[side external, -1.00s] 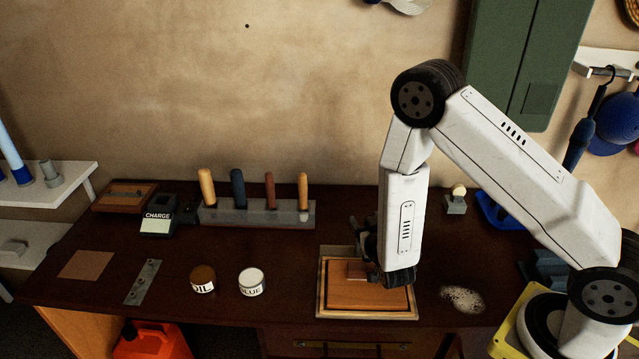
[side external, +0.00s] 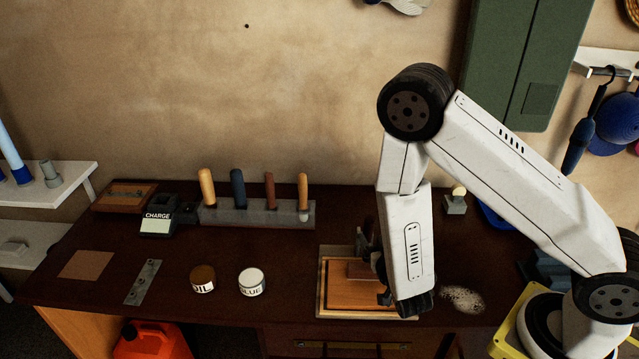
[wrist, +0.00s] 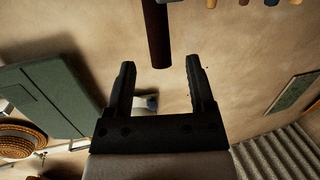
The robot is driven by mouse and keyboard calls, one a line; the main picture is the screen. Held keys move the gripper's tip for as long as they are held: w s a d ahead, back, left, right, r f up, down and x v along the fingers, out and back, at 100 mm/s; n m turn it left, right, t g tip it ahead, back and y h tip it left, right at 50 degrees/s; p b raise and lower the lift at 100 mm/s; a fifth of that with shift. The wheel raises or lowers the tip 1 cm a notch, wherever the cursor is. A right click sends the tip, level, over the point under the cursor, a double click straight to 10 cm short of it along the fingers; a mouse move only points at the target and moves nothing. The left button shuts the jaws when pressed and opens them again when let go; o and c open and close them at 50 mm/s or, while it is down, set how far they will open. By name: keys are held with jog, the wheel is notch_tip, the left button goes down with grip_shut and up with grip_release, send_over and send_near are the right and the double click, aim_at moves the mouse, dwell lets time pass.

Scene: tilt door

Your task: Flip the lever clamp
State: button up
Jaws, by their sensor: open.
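A dark reddish-brown rod (wrist: 157,30), which looks like the lever's handle, comes down from the top edge in the wrist view. Its free end lies between the two fingers of my gripper (wrist: 160,62), with visible gaps on both sides. My gripper is open and empty. In the side view my gripper (side external: 379,280) is low over the framed wooden board (side external: 355,296), partly hidden by my wrist. A brown piece (side external: 360,269) shows above the board, beside the gripper, probably the same handle. The clamp's base is mostly hidden.
An oil jar (side external: 203,279) and a glue jar (side external: 251,282) stand left of the board. Behind are a rack of handled tools (side external: 257,214) and a charger (side external: 158,219). A pale pile (side external: 461,299) lies to the right. The table between the jars and board is clear.

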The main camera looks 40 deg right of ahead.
jog(key=shift+s+a, duration=0.2)
jog(key=shift+s, duration=0.2)
jog(key=c, duration=0.5)
jog(key=shift+w+a, duration=0.2)
jog(key=shift+a, duration=0.05)
jog(key=c, duration=0.4)
jog(key=w+a+f+g+y, duration=0.1)
jog(key=w, duration=0.1)
jog(key=w+a+f+m+g+y, duration=0.1)
jog(key=w, duration=0.1)
jog(key=w+a+f+y, duration=0.1)
jog(key=w+y, duration=0.1)
jog(key=w, duration=0.1)
jog(key=shift+a+f+g, duration=0.15)
jog(key=shift+f+g, duration=0.1)
jog(key=shift+g, duration=0.15)
grip_shut()
jog(key=w+d+r+g+y, duration=0.2)
jog(key=w+r+g+y, duration=0.3)
jog(key=w+r+g, duration=0.15)
jog(key=s+d+r+g+h, duration=0.1)
jog(key=s+d+r+g, duration=0.1)
jog(key=d+r+g, duration=0.3)
notch_tip(320, 180, up, 4)
jog(key=d, duration=0.3)
jog(key=shift+s+f+n, duration=0.15)
jog(key=shift+f+n, duration=0.1)
jog(key=shift+n, duration=0.05)
